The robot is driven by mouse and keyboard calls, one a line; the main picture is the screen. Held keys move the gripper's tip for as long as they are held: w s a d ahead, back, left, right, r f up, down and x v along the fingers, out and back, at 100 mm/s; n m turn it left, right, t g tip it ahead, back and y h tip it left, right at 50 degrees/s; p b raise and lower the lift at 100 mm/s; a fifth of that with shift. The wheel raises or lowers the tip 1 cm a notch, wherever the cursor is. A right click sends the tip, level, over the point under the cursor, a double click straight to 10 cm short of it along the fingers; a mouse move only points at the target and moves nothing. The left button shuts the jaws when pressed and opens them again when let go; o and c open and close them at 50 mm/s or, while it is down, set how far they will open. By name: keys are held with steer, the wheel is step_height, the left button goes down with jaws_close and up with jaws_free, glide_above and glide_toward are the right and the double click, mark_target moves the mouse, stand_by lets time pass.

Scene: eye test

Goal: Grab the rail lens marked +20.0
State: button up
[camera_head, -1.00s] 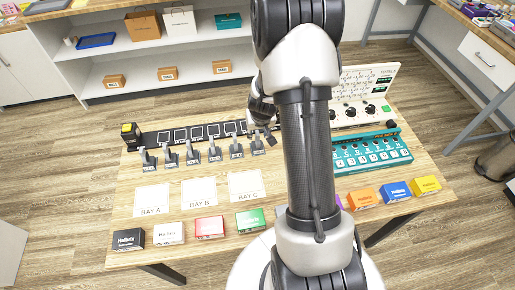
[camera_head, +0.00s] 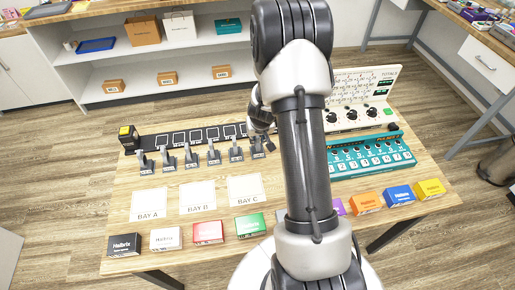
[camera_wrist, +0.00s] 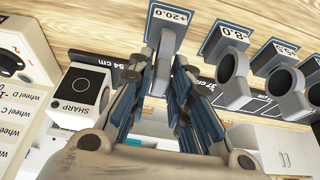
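The rail lens marked +20.0 (camera_wrist: 164,62) stands at the top middle of the wrist view, a grey holder on a blue-edged base with a white label. In the head view it is the rightmost of the row of lenses (camera_head: 257,150), partly behind my gripper; its label is unreadable there. My gripper (camera_wrist: 161,66) has one finger on each side of this lens. The fingers look open, with narrow gaps beside the holder; whether either touches is hard to tell. My gripper also shows in the head view (camera_head: 260,143).
Lenses marked -8.0 (camera_wrist: 233,62) and +5.5 (camera_wrist: 284,85) stand to the right in the wrist view. A box labelled SHARP (camera_wrist: 82,92) is at left. The black rail (camera_head: 190,137) runs behind the lenses. The white bay cards (camera_head: 197,197) and coloured boxes (camera_head: 208,232) lie in front.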

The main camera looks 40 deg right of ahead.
jaws_close()
steer(key=shift+r, duration=0.15)
stand_by(0.4)
